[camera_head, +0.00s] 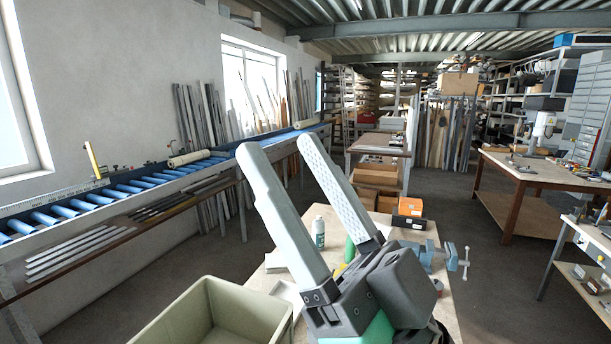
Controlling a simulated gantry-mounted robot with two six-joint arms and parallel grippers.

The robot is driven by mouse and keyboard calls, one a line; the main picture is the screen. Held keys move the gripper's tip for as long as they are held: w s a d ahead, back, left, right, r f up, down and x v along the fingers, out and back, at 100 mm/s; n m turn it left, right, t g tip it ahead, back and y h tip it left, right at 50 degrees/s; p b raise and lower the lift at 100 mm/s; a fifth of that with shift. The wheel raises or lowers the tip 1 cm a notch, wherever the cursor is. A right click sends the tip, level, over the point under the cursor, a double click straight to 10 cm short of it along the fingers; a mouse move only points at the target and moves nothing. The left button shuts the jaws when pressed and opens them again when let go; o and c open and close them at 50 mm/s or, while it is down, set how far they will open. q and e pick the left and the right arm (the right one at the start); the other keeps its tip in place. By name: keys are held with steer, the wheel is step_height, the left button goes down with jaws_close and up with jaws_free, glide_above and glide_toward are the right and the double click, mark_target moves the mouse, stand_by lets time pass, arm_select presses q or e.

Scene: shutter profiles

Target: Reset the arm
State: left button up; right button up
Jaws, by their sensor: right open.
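My right gripper (281,148) rises large in the middle foreground. Its two long pale grey fingers point up and to the left, apart, with nothing between them. The inner face of the right finger is dotted with small bumps. The dark gripper body and a green part below it hide much of the workbench (258,284) behind. My left gripper is not in view.
An olive green bin (172,318) stands at lower left, close to the gripper. A blue roller conveyor (120,186) runs along the left wall. A wooden table (535,171) stands right.

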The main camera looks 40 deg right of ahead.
steer(key=shift+d+f+m+h, duration=0.4)
steer(key=shift+d+h, duration=0.05)
steer(key=shift+h, duration=0.45)
steer(key=shift+h, duration=0.3)
